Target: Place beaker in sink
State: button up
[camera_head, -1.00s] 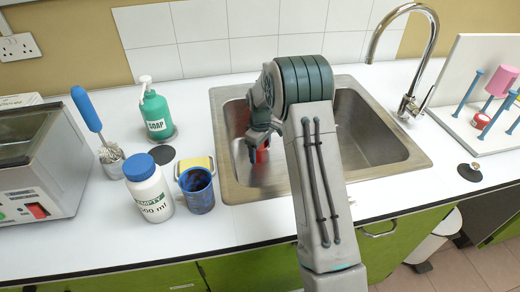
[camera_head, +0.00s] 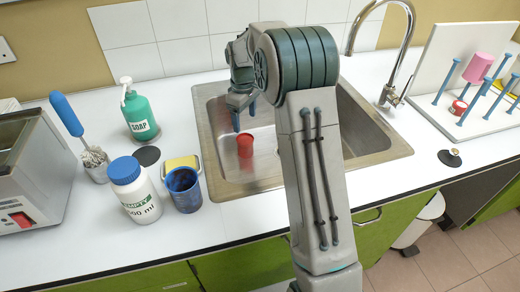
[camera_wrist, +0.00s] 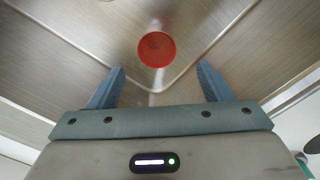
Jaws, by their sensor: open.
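A red beaker (camera_head: 245,145) stands upright in the metal sink (camera_head: 210,120), near its left side. In the wrist view the red beaker (camera_wrist: 157,50) shows from above as a round open rim, beyond and between my two blue fingertips. My gripper (camera_head: 244,118) is open and empty above the beaker, with a gap between the fingers and the beaker. The open fingers also show in the wrist view (camera_wrist: 160,80). My arm hides the middle of the sink.
A blue cup (camera_head: 184,192), a white bottle with a blue lid (camera_head: 135,192), a yellow sponge (camera_head: 182,164) and a green soap bottle (camera_head: 139,115) stand left of the sink. The faucet (camera_head: 392,92) and a pegboard rack (camera_head: 440,80) are at the right.

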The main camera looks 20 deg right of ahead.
jog(key=s+r+m, duration=0.2)
jog(key=s+r, duration=0.4)
jog(key=s, duration=0.3)
jog(key=s+m, duration=0.2)
jog(key=s, duration=0.6)
jog(key=s+m+t, duration=0.1)
jog(key=s+m, duration=0.1)
jog(key=s, duration=0.6)
jog(key=s+m+t, duration=0.1)
jog(key=s+m, duration=0.1)
jog(key=s, duration=0.6)
jog(key=shift+a+r+m, duration=0.15)
jog(key=shift+a+m, duration=0.05)
jog(key=shift+m, duration=0.1)
jog(key=shift+r, duration=0.1)
notch_tip(320, 180, up, 8)
jog(key=p, duration=0.7)
jog(key=shift+d+f+t, duration=0.15)
jog(key=shift+f+t, duration=0.1)
jog(key=shift+t, duration=0.05)
jog(key=shift+w, duration=0.1)
